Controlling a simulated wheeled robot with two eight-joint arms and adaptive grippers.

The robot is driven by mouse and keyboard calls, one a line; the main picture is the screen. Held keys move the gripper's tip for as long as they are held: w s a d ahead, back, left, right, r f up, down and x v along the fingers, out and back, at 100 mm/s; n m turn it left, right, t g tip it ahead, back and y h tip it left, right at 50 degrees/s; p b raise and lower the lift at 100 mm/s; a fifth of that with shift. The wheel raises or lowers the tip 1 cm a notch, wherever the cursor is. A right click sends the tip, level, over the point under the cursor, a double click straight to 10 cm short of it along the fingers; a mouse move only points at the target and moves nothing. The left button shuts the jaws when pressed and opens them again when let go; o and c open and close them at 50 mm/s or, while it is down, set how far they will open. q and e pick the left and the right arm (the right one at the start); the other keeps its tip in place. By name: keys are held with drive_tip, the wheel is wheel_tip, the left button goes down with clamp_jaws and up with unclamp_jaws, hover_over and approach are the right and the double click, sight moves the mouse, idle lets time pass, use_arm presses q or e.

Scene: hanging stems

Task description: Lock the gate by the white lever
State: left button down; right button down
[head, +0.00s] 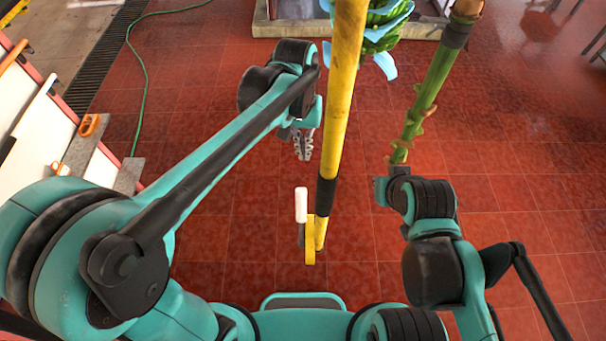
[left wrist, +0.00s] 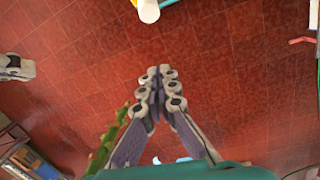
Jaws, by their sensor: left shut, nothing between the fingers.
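The white lever (head: 301,204) stands upright on a yellow bracket (head: 310,245) at the lower end of the yellow pole, in the middle of the head view. My left gripper (head: 303,157) is shut and empty, above the lever in the picture and apart from it, left of the pole. In the left wrist view its fingertips (left wrist: 158,76) meet with nothing between them, and the white end of the lever (left wrist: 148,10) shows at the top edge. The gate's latch is too small to make out. My right arm is at the right; its fingers do not show.
The yellow pole (head: 341,90) with a black band rises beside my left gripper. A green stem (head: 428,95) hangs near my right wrist. Green fruit with blue sheets (head: 378,30) is at the top. Red tiled floor (head: 240,225) is open around the lever.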

use_arm(q)
wheel_tip(320, 180, down, 7)
wheel_tip(320, 180, up, 5)
drive_tip(key=t+p, duration=0.1)
drive_tip(key=p, duration=0.4)
hover_over(303, 207)
drive_tip(key=shift+w, duration=0.1)
drive_tip(key=shift+s, duration=0.2)
drive_tip(key=shift+w, duration=0.15)
drive_tip(key=shift+b, duration=0.3)
